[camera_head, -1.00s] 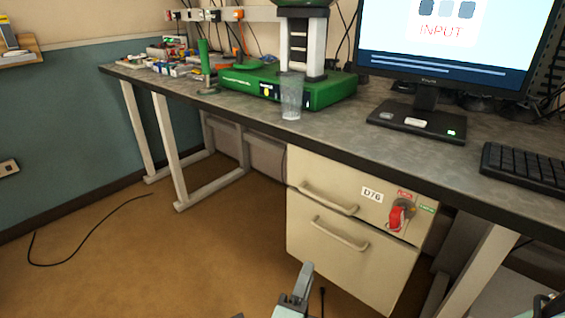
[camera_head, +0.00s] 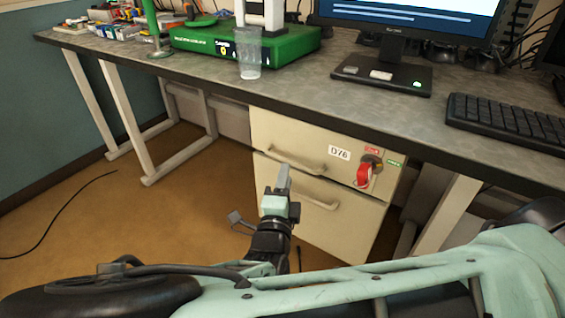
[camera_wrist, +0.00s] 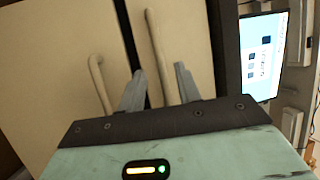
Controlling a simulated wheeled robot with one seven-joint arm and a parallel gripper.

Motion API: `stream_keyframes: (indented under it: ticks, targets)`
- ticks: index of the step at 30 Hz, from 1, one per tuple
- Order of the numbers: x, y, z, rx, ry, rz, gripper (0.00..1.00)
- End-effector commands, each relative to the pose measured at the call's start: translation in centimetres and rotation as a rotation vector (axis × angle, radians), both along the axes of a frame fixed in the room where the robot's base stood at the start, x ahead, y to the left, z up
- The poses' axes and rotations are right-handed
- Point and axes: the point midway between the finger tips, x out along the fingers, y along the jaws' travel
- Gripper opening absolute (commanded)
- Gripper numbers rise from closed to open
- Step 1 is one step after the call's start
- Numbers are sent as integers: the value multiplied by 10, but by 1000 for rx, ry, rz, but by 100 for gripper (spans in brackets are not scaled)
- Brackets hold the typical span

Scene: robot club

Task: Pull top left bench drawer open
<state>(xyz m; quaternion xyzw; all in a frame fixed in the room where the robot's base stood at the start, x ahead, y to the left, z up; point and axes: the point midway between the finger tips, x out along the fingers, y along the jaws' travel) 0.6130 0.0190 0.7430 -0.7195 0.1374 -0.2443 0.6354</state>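The cream drawer unit (camera_head: 322,222) under the bench has two fronts, both closed. The top drawer front (camera_head: 290,128) carries a bar handle (camera_head: 300,164), a D76 label and a red switch. My gripper (camera_head: 284,168) is in front of this handle, near its left part. In the wrist view, turned sideways, my gripper (camera_wrist: 160,70) is open, and the top handle (camera_wrist: 154,40) runs into the gap between the fingers. I cannot tell whether either finger touches it. The lower drawer handle (camera_wrist: 97,80) lies left of the fingers.
The grey bench top (camera_head: 330,98) overhangs the drawers. It holds a clear cup (camera_head: 250,58), a green machine (camera_head: 195,38), a monitor and a keyboard (camera_head: 510,122). A white bench leg (camera_head: 447,213) stands right of the drawers. The brown floor at left is open, with a black cable.

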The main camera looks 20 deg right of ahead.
Motion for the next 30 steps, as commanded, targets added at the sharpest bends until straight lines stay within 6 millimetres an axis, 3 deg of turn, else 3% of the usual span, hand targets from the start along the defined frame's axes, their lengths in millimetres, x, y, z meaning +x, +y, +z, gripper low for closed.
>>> stream_keyframes:
  ticks: [9, 19, 20, 23, 30]
  targets:
    - [32, -20, 7, 0, 0, -2, 33]
    - [35, -21, 7, 1, -1, -1, 33]
    - [35, -21, 7, 1, -1, -1, 31]
    - [35, -21, 7, 1, -1, 0, 3]
    - [34, -20, 8, 1, 0, 0, 0]
